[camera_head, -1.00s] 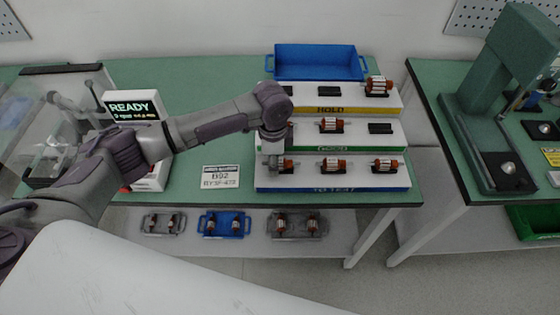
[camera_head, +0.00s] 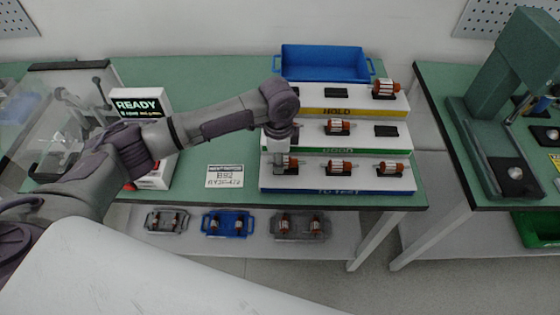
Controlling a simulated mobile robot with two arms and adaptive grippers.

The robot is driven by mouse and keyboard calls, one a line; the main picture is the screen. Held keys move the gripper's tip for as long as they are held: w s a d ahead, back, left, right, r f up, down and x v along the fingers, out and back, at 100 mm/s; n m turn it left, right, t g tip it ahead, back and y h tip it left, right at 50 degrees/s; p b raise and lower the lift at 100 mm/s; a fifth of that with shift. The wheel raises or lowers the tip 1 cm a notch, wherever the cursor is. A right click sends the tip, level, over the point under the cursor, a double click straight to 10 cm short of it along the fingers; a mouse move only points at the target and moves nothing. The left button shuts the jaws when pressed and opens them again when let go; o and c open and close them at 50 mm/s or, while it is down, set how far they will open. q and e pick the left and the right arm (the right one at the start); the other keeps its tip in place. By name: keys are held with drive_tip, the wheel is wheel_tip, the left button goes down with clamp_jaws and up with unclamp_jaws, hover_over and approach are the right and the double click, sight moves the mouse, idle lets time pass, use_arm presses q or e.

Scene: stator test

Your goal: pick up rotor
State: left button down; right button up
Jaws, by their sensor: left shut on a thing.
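Red-and-silver rotors sit on a stepped rack. On the front TO TEST step are a left rotor (camera_head: 292,169), a middle rotor (camera_head: 340,166) and a right rotor (camera_head: 391,168). My left gripper (camera_head: 281,164) points down at the left rotor and is shut on it; the fingers are small and partly hide it. The rotor appears still at its place on the step. Another rotor (camera_head: 338,127) is on the GOOD step and one (camera_head: 385,88) is at the right of the HOLD step. My right gripper is out of view.
A blue bin (camera_head: 324,62) stands behind the rack. A READY display (camera_head: 139,108) and a B92 card (camera_head: 225,176) are on the green table left of the rack. Trays with rotors lie on the lower shelf. A green press (camera_head: 495,75) stands on the right table.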

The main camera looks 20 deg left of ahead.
use_arm(q)
wheel_tip(320, 180, up, 3)
drive_tip(key=shift+w+f+b, duration=0.1)
drive_tip(key=shift+b, duration=0.25)
drive_tip(key=s+d+r+b, duration=0.1)
drive_tip(key=s+d+r, duration=0.5)
drive_tip(key=d, duration=0.3)
drive_tip(key=shift+s+d+r, duration=0.35)
drive_tip(key=shift+s+r, duration=0.05)
drive_tip(key=shift+r, duration=0.3)
wheel_tip(320, 180, up, 5)
drive_tip(key=p, duration=0.6)
